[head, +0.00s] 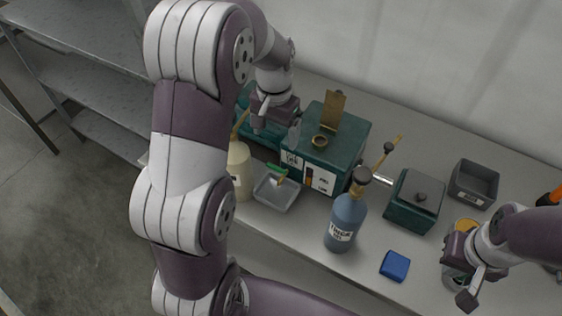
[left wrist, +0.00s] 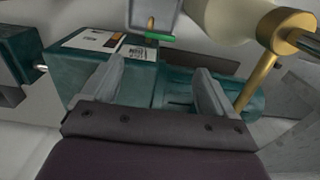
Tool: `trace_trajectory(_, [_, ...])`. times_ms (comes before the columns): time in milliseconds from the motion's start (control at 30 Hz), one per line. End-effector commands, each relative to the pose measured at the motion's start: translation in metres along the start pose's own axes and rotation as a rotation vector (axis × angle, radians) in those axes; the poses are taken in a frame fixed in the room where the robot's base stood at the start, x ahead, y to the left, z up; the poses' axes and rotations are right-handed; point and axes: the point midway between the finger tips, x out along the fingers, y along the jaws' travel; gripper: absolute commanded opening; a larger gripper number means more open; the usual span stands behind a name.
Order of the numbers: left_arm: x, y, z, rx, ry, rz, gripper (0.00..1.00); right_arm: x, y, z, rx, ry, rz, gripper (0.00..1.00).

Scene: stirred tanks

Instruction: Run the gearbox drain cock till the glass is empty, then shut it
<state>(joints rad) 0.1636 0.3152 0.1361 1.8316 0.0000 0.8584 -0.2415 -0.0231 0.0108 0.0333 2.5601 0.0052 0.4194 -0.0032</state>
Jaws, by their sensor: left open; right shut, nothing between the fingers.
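The teal gearbox (head: 345,150) stands on the bench with a brass flap raised on its top. A small dark window with an orange patch, seemingly the sight glass (head: 308,178), is on its front; I cannot read its level. The drain cock (head: 277,174) has a green handle and sits above a grey tray (head: 281,198). The green handle also shows in the left wrist view (left wrist: 160,38). My left gripper (head: 278,128) is open and empty, above the teal housing behind the cock, apart from the handle. My right gripper (head: 467,297) is shut and empty at the bench's right front.
A cream bottle (head: 240,170) with a brass spout stands left of the tray. A blue-grey bottle (head: 345,218) stands in front of the gearbox. A blue block (head: 395,265), a dark green box (head: 412,207) and a grey bin (head: 474,182) are to the right.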

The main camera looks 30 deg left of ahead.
Motion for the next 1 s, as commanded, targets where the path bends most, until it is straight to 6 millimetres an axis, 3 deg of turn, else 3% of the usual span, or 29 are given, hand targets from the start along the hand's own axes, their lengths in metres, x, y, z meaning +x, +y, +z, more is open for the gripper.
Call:
trace_trajectory(300, [0.077,0.001,0.002,0.0,-0.007,0.002,0.87,-0.01,0.0,-0.001,0.0,0.0,0.0,0.0])
trace_trajectory(433, [0.101,0.001,0.002,0.0,-0.004,0.001,0.87,-0.013,0.0,-0.002,0.0,0.0,0.0,0.0])
trace_trajectory(600, [0.115,0.001,0.002,0.0,-0.001,0.0,0.87,-0.013,0.0,-0.002,0.0,0.0,0.0,0.0])
trace_trajectory(833, [0.116,0.001,0.001,0.0,0.0,0.0,0.87,-0.013,0.0,-0.002,0.0,0.0,0.0,0.0])
trace_trajectory(867, [0.116,0.001,0.001,0.0,0.0,0.0,0.81,-0.013,0.0,-0.002,0.0,0.0,0.0,0.0])
trace_trajectory(1000, [0.116,0.001,0.001,0.0,0.0,0.0,0.35,-0.013,0.0,-0.002,0.0,0.0,0.0,0.0])
